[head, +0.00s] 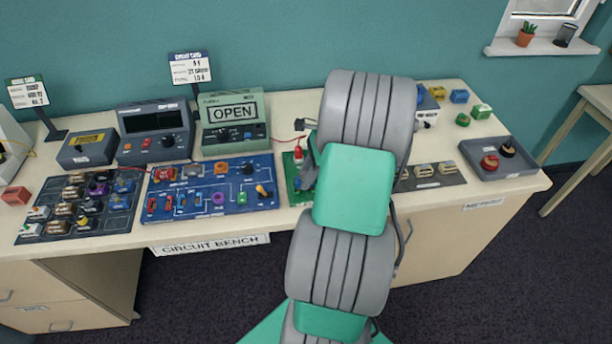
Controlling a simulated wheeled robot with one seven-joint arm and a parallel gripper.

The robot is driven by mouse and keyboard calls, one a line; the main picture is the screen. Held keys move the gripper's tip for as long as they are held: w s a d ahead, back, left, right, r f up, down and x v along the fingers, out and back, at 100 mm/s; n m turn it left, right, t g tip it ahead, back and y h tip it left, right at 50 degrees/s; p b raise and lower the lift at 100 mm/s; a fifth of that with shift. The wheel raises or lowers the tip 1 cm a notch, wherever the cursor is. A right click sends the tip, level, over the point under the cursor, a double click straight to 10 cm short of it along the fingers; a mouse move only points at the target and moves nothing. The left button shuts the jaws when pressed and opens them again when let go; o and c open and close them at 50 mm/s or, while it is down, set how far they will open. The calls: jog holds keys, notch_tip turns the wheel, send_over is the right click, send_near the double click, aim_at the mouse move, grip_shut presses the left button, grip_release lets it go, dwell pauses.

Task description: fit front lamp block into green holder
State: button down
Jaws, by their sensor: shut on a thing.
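My arm stands in the middle of the head view and covers part of the bench. My gripper is hidden behind the arm, so neither its fingers nor anything in them shows. A green board (291,192) shows at the arm's left edge, with the rest of it covered. A small upright part with a red top (298,155) is just above that board, next to the arm. I cannot tell whether the board is the green holder or whether the red-topped part is the front lamp block.
A blue circuit board (232,205) lies left of the arm, and a dark parts tray (118,226) farther left. The tester reading OPEN (233,112) stands behind. A grey tray (474,151) with red and black buttons is at the right. Small coloured blocks (459,96) sit at the back right.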

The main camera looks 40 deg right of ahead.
jog(key=shift+f, duration=0.7)
dwell(0.5)
jog(key=c, duration=1.1)
grip_release()
jog(key=shift+o, duration=0.8)
jog(key=o, duration=0.4)
jog(key=shift+c, duration=0.2)
jog(key=shift+r, duration=0.1)
notch_tip(320, 180, up, 5)
jog(key=p, duration=0.6)
jog(key=shift+r, duration=1.4)
